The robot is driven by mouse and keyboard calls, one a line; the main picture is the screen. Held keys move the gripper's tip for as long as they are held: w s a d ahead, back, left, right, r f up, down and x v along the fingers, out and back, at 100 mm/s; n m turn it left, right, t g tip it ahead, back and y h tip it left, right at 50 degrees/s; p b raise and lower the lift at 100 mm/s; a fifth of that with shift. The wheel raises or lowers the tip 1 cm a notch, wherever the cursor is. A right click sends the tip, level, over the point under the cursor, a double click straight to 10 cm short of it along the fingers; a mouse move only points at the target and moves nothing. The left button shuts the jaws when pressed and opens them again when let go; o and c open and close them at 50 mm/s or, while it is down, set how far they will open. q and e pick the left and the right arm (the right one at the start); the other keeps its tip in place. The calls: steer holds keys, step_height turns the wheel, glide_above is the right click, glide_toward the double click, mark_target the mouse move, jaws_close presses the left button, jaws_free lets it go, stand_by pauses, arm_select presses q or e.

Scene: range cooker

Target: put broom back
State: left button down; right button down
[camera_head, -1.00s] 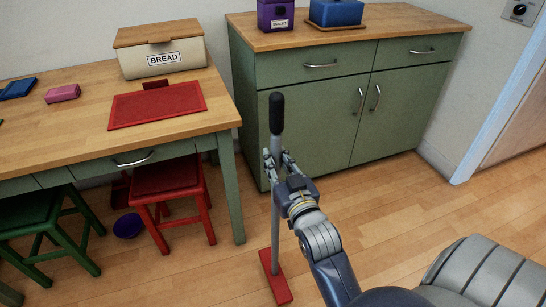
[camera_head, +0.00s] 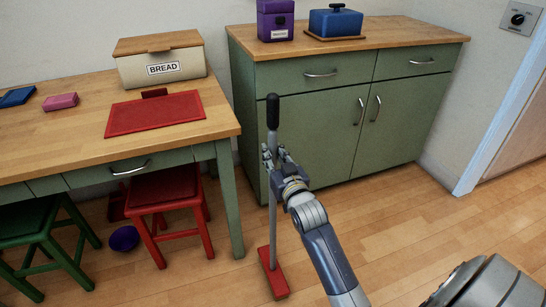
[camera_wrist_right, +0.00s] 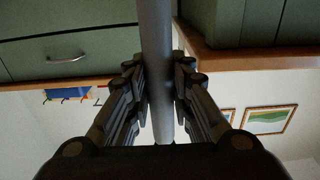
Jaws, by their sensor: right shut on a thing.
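The broom (camera_head: 272,218) stands nearly upright, with a grey pole, a black grip at its top and a red head (camera_head: 273,273) low at the floor. I cannot tell whether the head touches the floor. My right gripper (camera_head: 274,157) is shut on the pole a little below the black grip. In the right wrist view the pole (camera_wrist_right: 156,50) runs between the two fingers (camera_wrist_right: 160,95) of this gripper. My left gripper is not in view.
A green cabinet (camera_head: 310,110) stands behind the broom. A wooden table (camera_head: 60,150) is at the left, with a red stool (camera_head: 165,190), a green stool (camera_head: 35,220) and a purple bowl (camera_head: 124,238) beneath. The wooden floor (camera_head: 400,220) at the right is clear.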

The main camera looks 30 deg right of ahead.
steer(key=shift+r, duration=0.15)
steer(key=c, duration=1.4)
jaws_free()
steer(key=shift+f, duration=0.2)
steer(key=shift+r, duration=0.15)
steer(key=p+v, duration=0.1)
steer(key=v, duration=0.5)
steer(key=shift+s, duration=0.25)
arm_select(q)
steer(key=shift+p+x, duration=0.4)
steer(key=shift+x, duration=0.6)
arm_select(e)
steer(key=s+a+f+n+g+y, duration=0.1)
steer(key=s+a+f+g, duration=0.3)
steer(key=s, duration=0.5)
steer(key=s+a+f+n+g+y, duration=0.2)
steer(key=s+a+f+g, duration=0.3)
steer(key=s+f, duration=0.4)
steer(key=s+a+f+n+g+y, duration=0.1)
steer(key=s+a+f+g, duration=0.4)
steer(key=s+a+f, duration=0.1)
steer(key=shift+s+a+f+n+y, duration=0.2)
steer(key=shift+s+f, duration=0.2)
steer(key=shift+s, duration=0.3)
steer(key=shift+s+a+f+n+y, duration=0.1)
steer(key=shift+s+a+f+n, duration=0.2)
steer(key=shift+s, duration=0.4)
